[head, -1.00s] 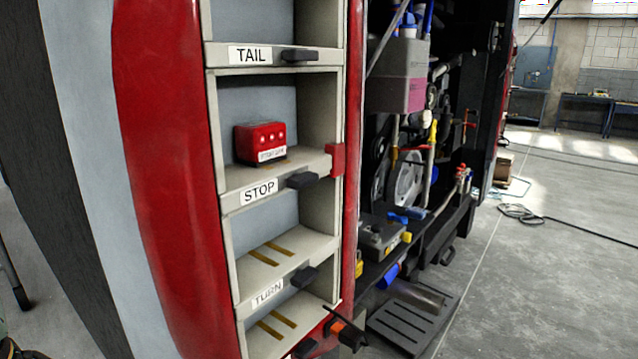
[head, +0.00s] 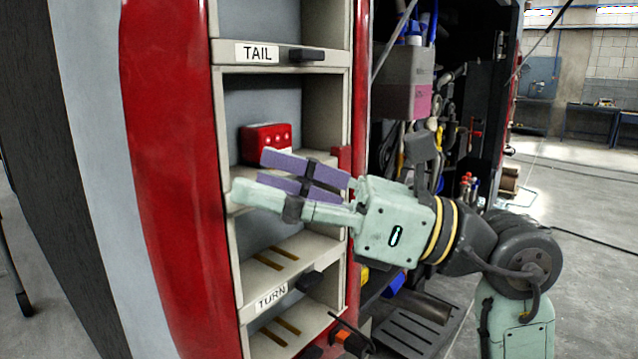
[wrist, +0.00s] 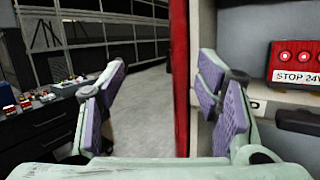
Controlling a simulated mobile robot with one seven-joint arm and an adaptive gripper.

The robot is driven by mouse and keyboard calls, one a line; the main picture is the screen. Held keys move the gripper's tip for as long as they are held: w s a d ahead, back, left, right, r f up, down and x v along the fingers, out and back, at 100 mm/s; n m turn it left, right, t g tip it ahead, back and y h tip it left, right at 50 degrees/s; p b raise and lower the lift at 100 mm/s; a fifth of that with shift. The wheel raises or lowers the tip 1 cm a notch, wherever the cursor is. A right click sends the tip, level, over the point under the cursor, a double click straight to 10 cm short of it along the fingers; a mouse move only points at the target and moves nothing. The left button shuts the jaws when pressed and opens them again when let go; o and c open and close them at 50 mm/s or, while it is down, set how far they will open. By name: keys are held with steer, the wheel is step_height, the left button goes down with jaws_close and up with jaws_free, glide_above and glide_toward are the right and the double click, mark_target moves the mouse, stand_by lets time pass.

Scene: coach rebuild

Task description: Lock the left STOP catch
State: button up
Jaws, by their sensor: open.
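The red STOP lamp (head: 266,134) sits in the middle compartment of the rack. In the wrist view the lamp (wrist: 296,60) reads "STOP 24V". The dark STOP catch (wrist: 302,121) lies on the shelf's front edge below it; in the head view my arm hides the catch and the STOP label. My gripper (head: 258,174) is open and empty, in front of the STOP shelf, with its purple pads pointing left. In the wrist view my gripper (wrist: 160,82) has the catch to the right of its right finger, apart from it. Whether the catch is turned across the lamp I cannot tell.
The TAIL shelf's catch (head: 306,54) is above and the TURN shelf's catch (head: 311,282) below. A red bracket (head: 345,157) sits on the right post. A bay with a grey and pink box (head: 408,82) opens to the right. The floor (head: 585,270) at right is mostly clear.

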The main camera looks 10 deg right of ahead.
mark_target(309, 181)
steer(key=w+d+f+m+t+h, duration=0.1)
steer(key=d+f+m+t+h, duration=0.2)
steer(key=d, duration=0.4)
steer(key=w+d+m+t+h, duration=0.2)
steer(key=d+m+t+h, duration=0.1)
steer(key=d+t+h, duration=0.25)
steer(key=p+x, duration=0.3)
steer(key=x, duration=0.6)
steer(key=shift+w+a+f+y, duration=0.25)
steer(key=shift+y, duration=0.1)
steer(key=shift+g, duration=0.25)
steer(key=shift+c, duration=0.2)
steer(key=c, duration=1.1)
